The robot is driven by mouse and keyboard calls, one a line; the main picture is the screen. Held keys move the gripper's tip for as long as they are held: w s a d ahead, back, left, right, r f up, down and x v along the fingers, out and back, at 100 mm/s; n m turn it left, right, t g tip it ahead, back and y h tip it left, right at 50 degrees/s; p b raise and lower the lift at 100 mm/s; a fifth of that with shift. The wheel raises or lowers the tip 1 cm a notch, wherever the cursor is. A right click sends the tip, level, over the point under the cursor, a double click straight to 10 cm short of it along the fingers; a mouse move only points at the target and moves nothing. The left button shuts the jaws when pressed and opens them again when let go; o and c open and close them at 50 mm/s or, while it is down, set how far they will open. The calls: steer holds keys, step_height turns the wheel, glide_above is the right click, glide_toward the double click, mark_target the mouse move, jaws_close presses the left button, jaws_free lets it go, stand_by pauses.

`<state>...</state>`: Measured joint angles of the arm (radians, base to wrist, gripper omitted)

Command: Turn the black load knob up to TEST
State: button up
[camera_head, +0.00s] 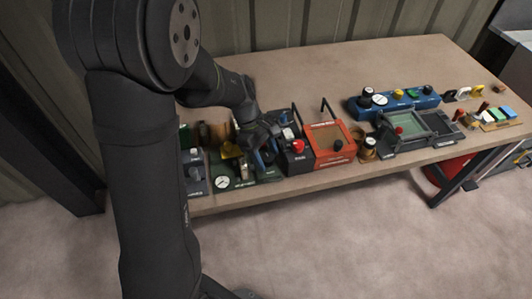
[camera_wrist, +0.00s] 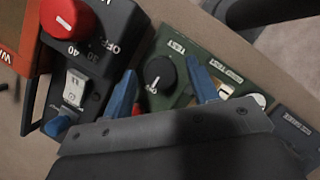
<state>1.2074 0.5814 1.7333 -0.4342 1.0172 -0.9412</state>
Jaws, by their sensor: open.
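The black load knob (camera_wrist: 157,72) sits on a green panel (camera_wrist: 208,50) in the wrist view, its white line pointing to the lower left. A TEST label (camera_wrist: 178,46) is printed just above and right of the knob. My gripper (camera_wrist: 162,76) is open, with one blue fingertip on each side of the knob. I cannot tell whether either finger touches it. In the head view my gripper (camera_head: 261,152) is over the green panel (camera_head: 258,178) and the knob is hidden.
A dark box with a red knob (camera_wrist: 68,16) and a white rocker switch (camera_wrist: 74,88) stands close to the left in the wrist view. An orange box (camera_head: 328,145) is to the right in the head view. A white gauge (camera_head: 222,182) lies left of my gripper.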

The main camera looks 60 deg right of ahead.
steer(key=shift+c, duration=0.4)
steer(key=c, duration=0.9)
